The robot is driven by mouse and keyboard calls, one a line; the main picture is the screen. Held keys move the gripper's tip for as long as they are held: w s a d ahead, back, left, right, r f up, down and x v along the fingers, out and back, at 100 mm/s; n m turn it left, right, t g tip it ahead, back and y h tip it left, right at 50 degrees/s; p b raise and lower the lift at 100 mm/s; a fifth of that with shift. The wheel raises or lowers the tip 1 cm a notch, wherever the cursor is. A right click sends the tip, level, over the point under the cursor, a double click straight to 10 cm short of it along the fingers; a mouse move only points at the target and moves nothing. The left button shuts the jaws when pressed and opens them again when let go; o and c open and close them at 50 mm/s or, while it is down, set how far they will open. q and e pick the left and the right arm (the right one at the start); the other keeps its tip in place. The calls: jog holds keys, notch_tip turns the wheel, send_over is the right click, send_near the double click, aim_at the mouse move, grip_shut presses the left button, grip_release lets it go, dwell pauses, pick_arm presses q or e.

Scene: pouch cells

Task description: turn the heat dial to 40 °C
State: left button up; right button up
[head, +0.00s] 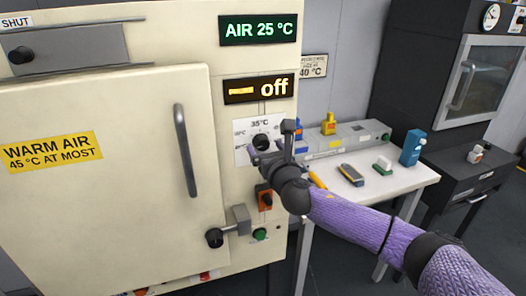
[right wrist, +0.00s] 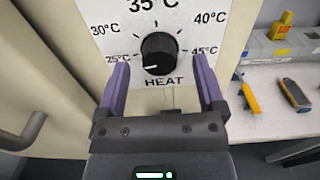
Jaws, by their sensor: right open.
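The black round heat dial (right wrist: 159,50) sits on a white scale plate marked 25 to 45 °C, above the word HEAT. Its white pointer mark points to the lower left, a little below the 25 °C mark. In the head view the dial (head: 261,140) shows on the cabinet front. My right gripper (right wrist: 160,63) is open, one purple finger on each side of the dial's lower part; contact cannot be told. In the head view my right gripper (head: 274,148) is in front of the plate. My left gripper is not in view.
The cream cabinet has a green "AIR 25 °C" display (head: 258,29) and an amber "off" display (head: 258,88). Its door handle (head: 186,150) stands out left of the dial. An orange switch (head: 264,197) is below. A white table (head: 385,187) with small tools is at the right.

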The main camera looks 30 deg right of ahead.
jog(key=shift+w+d, duration=0.15)
jog(key=shift+w, duration=0.5)
jog(key=shift+c, duration=0.4)
grip_shut()
